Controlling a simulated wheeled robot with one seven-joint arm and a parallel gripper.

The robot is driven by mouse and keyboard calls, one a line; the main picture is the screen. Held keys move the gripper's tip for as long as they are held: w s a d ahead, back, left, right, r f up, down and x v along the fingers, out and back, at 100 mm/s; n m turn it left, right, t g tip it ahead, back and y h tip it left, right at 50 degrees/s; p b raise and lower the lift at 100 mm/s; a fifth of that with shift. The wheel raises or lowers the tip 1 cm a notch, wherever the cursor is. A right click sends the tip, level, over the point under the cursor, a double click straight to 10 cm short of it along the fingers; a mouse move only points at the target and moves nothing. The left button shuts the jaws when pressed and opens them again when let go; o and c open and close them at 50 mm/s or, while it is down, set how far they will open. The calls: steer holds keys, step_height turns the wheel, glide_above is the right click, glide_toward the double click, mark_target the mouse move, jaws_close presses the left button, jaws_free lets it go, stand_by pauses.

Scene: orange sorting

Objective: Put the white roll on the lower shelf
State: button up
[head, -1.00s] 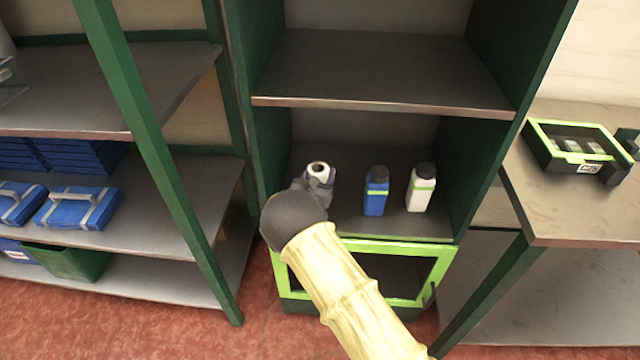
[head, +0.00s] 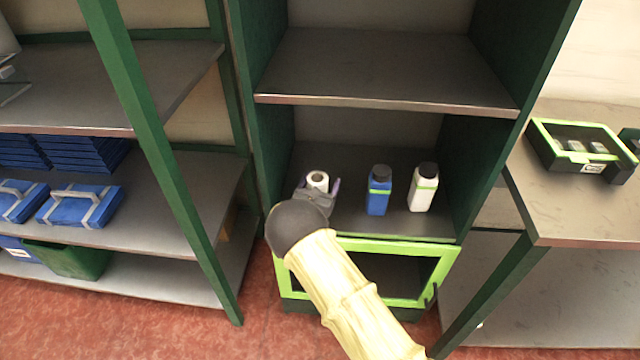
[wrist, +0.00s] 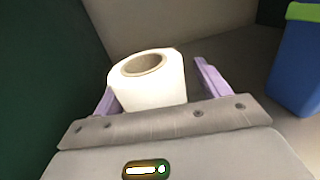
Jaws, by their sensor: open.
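The white roll (head: 317,181) stands upright on the lower shelf (head: 345,215) of the green unit, at its left side. In the wrist view the roll (wrist: 150,88) shows its brown core and stands between the two purple fingers of my gripper (wrist: 155,88). The fingers are apart, with a gap visible at the roll's right side. In the head view my gripper (head: 322,187) is at the shelf's front left, its lower part hidden behind my arm. The roll's base is hidden by the gripper body.
A blue bottle (head: 379,192) and a white bottle (head: 422,188) stand right of the roll. The upper shelf (head: 385,70) is empty and overhangs. Green side walls bound the compartment. A green-framed crate (head: 440,270) sits below. A tray (head: 545,140) rests on the right-hand table.

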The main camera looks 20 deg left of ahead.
steer(key=shift+r, duration=0.2)
steer(key=s, duration=0.3)
steer(key=s+p, duration=0.1)
steer(key=s, duration=0.7)
steer(key=shift+s+d, duration=0.1)
steer(key=shift+d, duration=0.2)
steer(key=shift+s+a, duration=0.15)
steer(key=shift+s, duration=0.3)
steer(key=shift+w, duration=0.1)
